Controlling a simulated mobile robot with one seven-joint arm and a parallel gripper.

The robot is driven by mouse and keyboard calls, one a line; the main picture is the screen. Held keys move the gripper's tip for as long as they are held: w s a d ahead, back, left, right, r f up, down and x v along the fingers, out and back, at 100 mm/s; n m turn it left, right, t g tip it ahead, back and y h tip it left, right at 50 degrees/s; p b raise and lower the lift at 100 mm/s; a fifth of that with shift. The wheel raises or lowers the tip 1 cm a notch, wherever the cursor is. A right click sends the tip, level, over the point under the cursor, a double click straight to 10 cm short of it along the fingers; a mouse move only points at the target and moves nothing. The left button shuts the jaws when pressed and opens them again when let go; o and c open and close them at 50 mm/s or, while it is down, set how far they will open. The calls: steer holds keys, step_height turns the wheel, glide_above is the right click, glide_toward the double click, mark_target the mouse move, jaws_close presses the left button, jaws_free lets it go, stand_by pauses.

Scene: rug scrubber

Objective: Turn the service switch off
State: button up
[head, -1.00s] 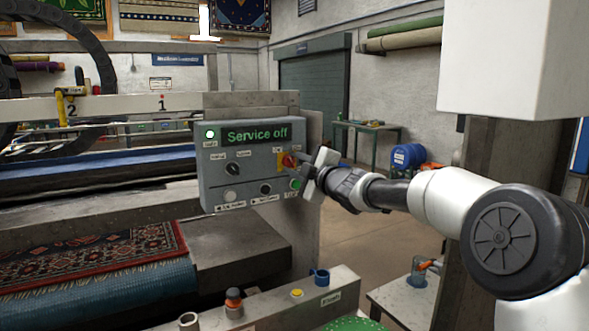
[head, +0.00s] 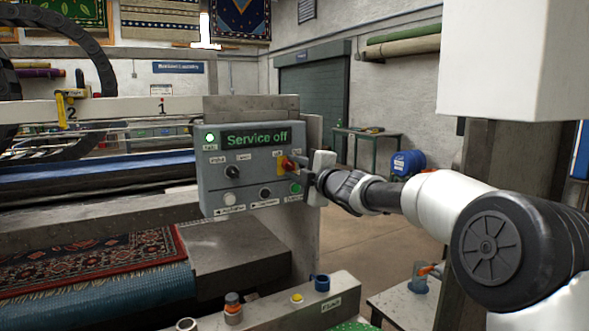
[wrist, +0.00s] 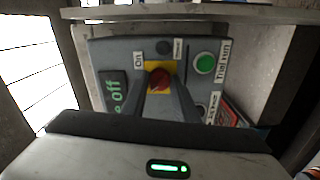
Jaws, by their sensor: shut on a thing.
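The service switch (head: 286,164) is a red knob on a yellow plate, on the right side of the grey control panel (head: 212,180). The panel's display (head: 256,137) reads "Service off" in green. My gripper (head: 298,167) is at the panel's right side, at the switch. In the wrist view the two fingers of my gripper (wrist: 160,92) are shut on the red knob (wrist: 159,78), over its yellow plate (wrist: 152,66). An "On" label lies beside the plate there. The fingers hide the lower part of the knob.
A black selector knob (head: 232,172), a white button (head: 229,199) and a green button (head: 295,188) share the panel. A patterned rug (head: 90,262) lies at left.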

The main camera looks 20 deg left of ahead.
steer(key=o, duration=1)
steer(key=shift+o, duration=0.2)
steer(key=v, duration=1.7)
steer(key=shift+s, duration=0.2)
steer(key=shift+d, duration=0.1)
